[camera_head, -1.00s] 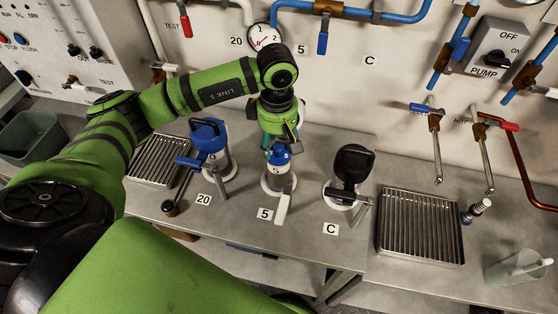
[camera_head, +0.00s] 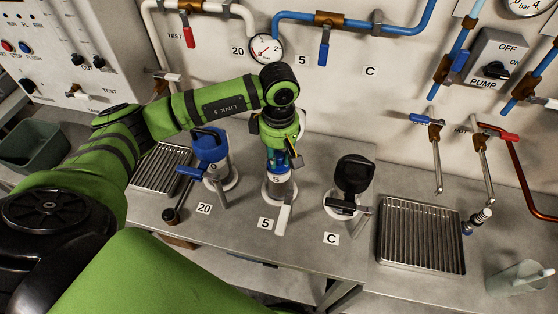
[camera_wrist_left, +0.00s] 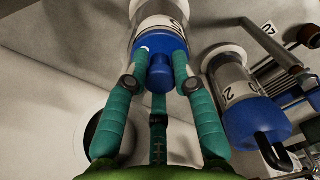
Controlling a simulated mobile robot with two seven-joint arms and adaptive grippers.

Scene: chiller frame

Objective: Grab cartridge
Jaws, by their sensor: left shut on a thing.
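My left gripper (camera_head: 279,152) points down over the blue-capped cartridge (camera_head: 276,168) standing upright at the label 5 on the bench. In the left wrist view, the fingers of my left gripper (camera_wrist_left: 160,68) are closed around the knob on the blue cap (camera_wrist_left: 160,48). The fingers hide part of the cap. The lower clear cylinder stands in its round pale base, with a white handle in front. My right gripper is not in view.
A blue-topped unit (camera_head: 210,148) stands close to the left at label 20, and a black-topped unit (camera_head: 353,178) stands to the right at label C. Drain grates (camera_head: 420,235) lie on the bench. Pipes and a gauge (camera_head: 266,48) line the wall.

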